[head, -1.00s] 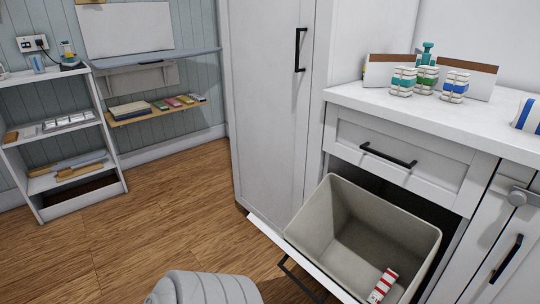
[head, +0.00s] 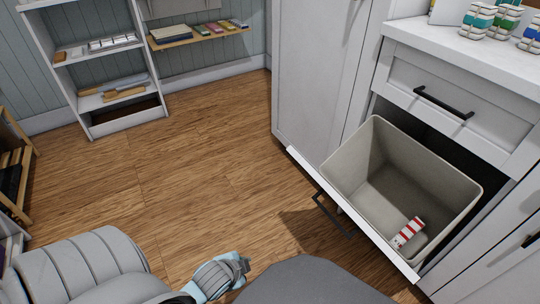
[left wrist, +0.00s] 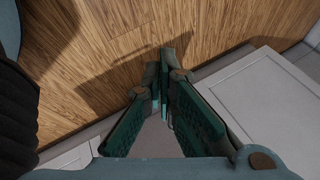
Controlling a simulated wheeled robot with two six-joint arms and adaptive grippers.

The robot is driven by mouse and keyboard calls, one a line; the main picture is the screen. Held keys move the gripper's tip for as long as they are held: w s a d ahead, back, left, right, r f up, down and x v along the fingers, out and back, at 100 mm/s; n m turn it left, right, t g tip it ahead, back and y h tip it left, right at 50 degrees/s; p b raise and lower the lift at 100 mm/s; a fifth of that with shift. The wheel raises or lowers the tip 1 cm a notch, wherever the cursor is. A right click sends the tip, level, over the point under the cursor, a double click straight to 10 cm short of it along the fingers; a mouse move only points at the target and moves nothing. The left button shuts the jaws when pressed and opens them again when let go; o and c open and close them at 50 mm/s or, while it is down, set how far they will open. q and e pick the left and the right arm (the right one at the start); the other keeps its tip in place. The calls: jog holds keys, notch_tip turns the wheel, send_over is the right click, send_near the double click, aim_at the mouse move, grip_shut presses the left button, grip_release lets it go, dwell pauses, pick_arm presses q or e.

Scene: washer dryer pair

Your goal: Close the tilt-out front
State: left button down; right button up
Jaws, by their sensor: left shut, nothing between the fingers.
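The white tilt-out front (head: 375,228) hangs tilted open in the head view, with a black bar handle (head: 332,215) on its outer face. A beige bin (head: 345,165) sits behind it, and a red-and-white striped item (head: 408,232) lies inside the bin. My left gripper (head: 243,264) is low, over the wood floor to the left of the front, apart from it. In the left wrist view its green fingers (left wrist: 163,85) are closed together and empty. A white framed panel (left wrist: 265,105) lies right of them; I cannot tell which one. My right gripper is not in view.
A closed drawer (head: 440,90) is above the bin opening, and a tall white cabinet (head: 320,80) stands to its left. A white shelf unit (head: 95,75) stands at the back left, a wooden rack (head: 12,175) at the left edge. The wood floor (head: 190,170) between is clear.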

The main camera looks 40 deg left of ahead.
pick_arm(q)
jog(key=w+a+r+m+t+h+p, duration=0.3)
jog(key=w+r+m, duration=0.35)
jog(key=m, duration=0.95)
jog(key=w+a+r+m+t+h+p, duration=0.3)
jog(key=w+r+m+t, duration=0.4)
jog(key=m, duration=0.9)
jog(key=w+d+h+b, duration=0.1)
jog(key=w+d, duration=0.1)
jog(key=w, duration=0.3)
jog(key=w+d+r+m+g+h+b, duration=0.1)
jog(key=w+d, duration=0.2)
jog(key=w, duration=0.3)
jog(key=shift+d+r+g, duration=0.3)
jog(key=shift+d, duration=0.05)
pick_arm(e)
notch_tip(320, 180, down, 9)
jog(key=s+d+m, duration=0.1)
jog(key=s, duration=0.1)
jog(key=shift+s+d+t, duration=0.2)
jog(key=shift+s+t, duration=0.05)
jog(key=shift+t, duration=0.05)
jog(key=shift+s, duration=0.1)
